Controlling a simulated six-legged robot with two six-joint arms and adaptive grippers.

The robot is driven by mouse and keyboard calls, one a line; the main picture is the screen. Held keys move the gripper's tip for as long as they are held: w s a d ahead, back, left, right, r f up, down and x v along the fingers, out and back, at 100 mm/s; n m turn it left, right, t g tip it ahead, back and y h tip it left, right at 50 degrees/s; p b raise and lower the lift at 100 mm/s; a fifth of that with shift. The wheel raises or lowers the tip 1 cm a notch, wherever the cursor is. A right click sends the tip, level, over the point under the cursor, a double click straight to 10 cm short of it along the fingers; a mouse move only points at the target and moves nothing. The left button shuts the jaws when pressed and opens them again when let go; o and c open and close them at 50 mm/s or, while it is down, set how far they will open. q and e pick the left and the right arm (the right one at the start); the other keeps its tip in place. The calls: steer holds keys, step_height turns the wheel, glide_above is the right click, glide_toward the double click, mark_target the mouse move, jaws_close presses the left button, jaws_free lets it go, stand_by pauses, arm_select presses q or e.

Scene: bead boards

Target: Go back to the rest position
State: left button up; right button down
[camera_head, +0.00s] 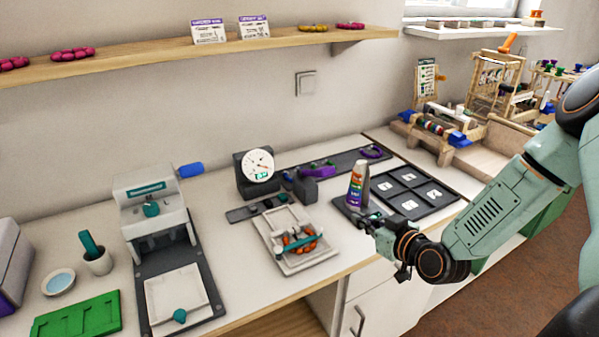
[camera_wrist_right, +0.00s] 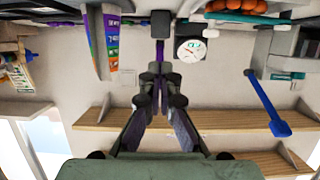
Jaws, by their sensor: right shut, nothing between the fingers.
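My right gripper (camera_head: 362,219) is shut and empty, above the front edge of the counter beside the colourful bottle (camera_head: 356,184). Its arm comes in from the right. In the right wrist view, which appears upside down, the gripper's fingers (camera_wrist_right: 160,75) meet at the middle. The bottle (camera_wrist_right: 103,40) shows there at the upper left, apart from the fingers. My left gripper is not in view.
A dark tray with square recesses (camera_head: 448,206) lies right of the bottle. A pale tray with orange pieces (camera_head: 271,247), a dial gauge (camera_head: 241,171) and a press machine (camera_head: 133,201) stand to the left. A wooden shelf (camera_head: 130,66) runs along the wall. The floor at right is clear.

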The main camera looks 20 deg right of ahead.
steer(key=shift+w+f, duration=0.1)
steer(key=s+a+f+m+g+b, duration=0.1)
steer(key=s+a+f+m+g, duration=0.1)
steer(key=s+a+f+g, duration=0.4)
steer(key=s+a+f+m+g+b, duration=0.15)
steer(key=s+a+f, duration=0.25)
steer(key=s+f, duration=0.4)
steer(key=s+a+f+n+g+b, duration=0.1)
steer(key=s+a+f+g+b, duration=0.1)
steer(key=s, duration=0.7)
steer(key=s+a+f+n+g+h+b, duration=0.1)
steer(key=s+a+f+g, duration=0.1)
steer(key=s+f+g, duration=0.3)
steer(key=s+f, duration=0.1)
steer(key=s, duration=0.3)
steer(key=shift+b, duration=0.4)
steer(key=shift+s+a, duration=0.15)
